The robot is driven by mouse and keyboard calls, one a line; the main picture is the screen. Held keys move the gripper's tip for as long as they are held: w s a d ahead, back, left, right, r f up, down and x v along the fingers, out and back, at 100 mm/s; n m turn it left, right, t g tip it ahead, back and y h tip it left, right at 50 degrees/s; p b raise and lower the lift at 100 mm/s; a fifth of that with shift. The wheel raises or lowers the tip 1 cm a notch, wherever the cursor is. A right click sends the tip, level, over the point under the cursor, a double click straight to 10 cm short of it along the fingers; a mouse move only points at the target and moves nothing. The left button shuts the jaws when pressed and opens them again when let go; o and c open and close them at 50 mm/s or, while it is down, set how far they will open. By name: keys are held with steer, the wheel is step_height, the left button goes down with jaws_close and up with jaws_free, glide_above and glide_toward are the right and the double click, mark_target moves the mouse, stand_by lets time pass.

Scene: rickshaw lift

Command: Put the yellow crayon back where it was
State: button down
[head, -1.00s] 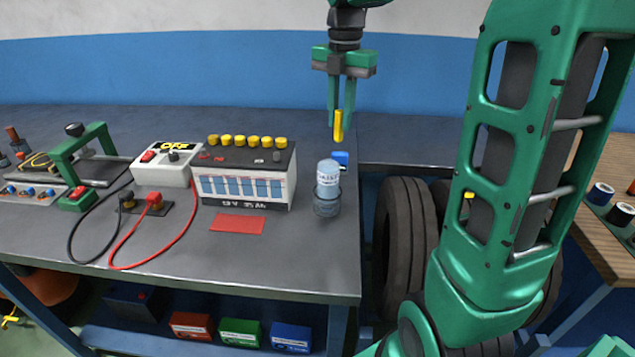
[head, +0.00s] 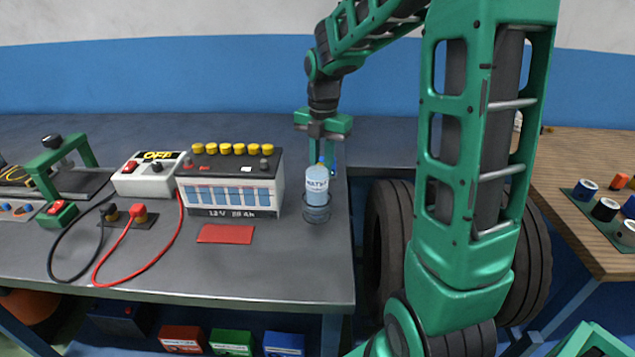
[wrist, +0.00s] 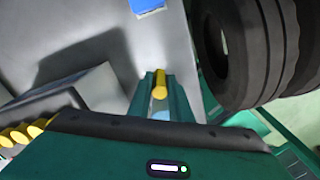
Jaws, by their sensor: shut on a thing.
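The yellow crayon (wrist: 160,84) is a short yellow stick between my two green fingers in the wrist view. My gripper (wrist: 161,98) is shut on it. In the head view my gripper (head: 323,155) points down over the right end of the bench, just behind the water bottle (head: 317,187). The bottle hides much of the crayon and fingertips there. A small blue block (wrist: 148,6) lies on the bench, ahead of the crayon in the wrist view. How far the crayon is above the bench I cannot tell.
A battery (head: 232,180) with yellow caps stands left of the bottle, with a red cloth (head: 226,234) in front. Left of it is a white switch box (head: 150,174) with cables. Tires (head: 388,235) stand right of the bench (head: 275,270). A wooden table (head: 570,180) is further right.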

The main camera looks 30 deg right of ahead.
steer(key=shift+f, duration=2.15)
steer(key=c, duration=1.6)
jaws_free()
steer(key=shift+f, duration=0.1)
step_height(320, 180, up, 12)
steer(key=shift+w+d+f, duration=0.1)
steer(key=shift+w+f, duration=0.05)
steer(key=shift+f, duration=0.05)
steer(key=shift+r, duration=0.35)
